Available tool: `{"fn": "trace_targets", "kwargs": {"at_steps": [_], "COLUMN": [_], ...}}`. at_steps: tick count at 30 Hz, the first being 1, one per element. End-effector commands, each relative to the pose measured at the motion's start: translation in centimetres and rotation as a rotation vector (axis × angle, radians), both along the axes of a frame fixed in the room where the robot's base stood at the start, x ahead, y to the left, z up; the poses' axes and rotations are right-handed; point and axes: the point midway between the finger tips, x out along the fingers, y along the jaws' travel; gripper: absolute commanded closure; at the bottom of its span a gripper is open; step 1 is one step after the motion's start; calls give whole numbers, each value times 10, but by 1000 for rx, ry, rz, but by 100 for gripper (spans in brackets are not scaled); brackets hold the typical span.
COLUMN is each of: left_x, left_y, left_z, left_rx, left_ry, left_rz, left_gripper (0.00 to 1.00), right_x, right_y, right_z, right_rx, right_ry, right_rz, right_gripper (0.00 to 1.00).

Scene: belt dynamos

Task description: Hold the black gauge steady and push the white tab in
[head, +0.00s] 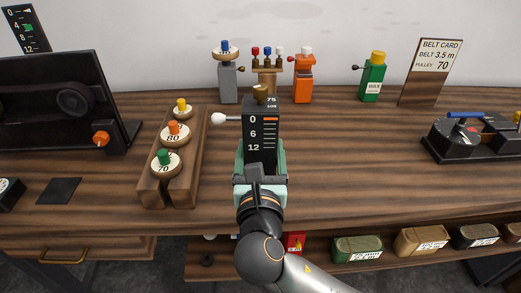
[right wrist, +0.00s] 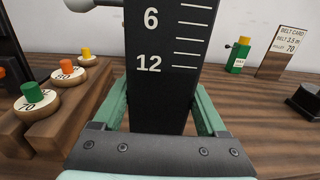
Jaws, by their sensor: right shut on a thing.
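The black gauge (head: 261,130) stands upright near the middle of the bench, marked 0, 6 and 12, with a brass knob on top and an orange mark near the 0. It fills the centre of the right wrist view (right wrist: 168,40). The white tab (head: 218,118) is a round knob on a thin rod sticking out from the gauge's left side; it also shows in the right wrist view (right wrist: 67,10). My right gripper (head: 261,160) is shut on the gauge's lower part, with green fingers on either side. My left gripper is not in view.
A wooden rack (head: 152,180) with several numbered pulleys stands left of the gauge. A grey gauge (head: 228,82), an orange one (head: 304,85) and a green one (head: 373,80) stand behind. A black device (head: 470,137) is at right. The bench between gauge and device is clear.

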Motion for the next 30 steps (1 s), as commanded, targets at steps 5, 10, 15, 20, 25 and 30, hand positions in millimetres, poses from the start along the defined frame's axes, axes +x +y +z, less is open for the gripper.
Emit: {"fn": "trace_targets", "kwargs": {"at_steps": [5, 10, 15, 20, 25, 30], "left_x": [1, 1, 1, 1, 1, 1], "left_y": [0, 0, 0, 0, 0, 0], "left_z": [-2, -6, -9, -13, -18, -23], "left_rx": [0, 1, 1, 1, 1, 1], "left_ry": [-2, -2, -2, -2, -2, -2], "left_rz": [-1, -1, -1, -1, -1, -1], "left_gripper": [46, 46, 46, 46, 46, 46], "right_x": [14, 26, 39, 50, 63, 75], "right_y": [-1, -1, -2, -2, -3, -4], "right_z": [-10, -20, -31, -40, -52, -61], "right_rx": [-1, 0, 0, 1, 1, 2], "right_ry": [-6, -6, -5, -6, -6, -7], "right_rz": [-1, 0, 0, 0, 0, 0], "right_gripper": [100, 100, 100, 100, 100, 100]}}
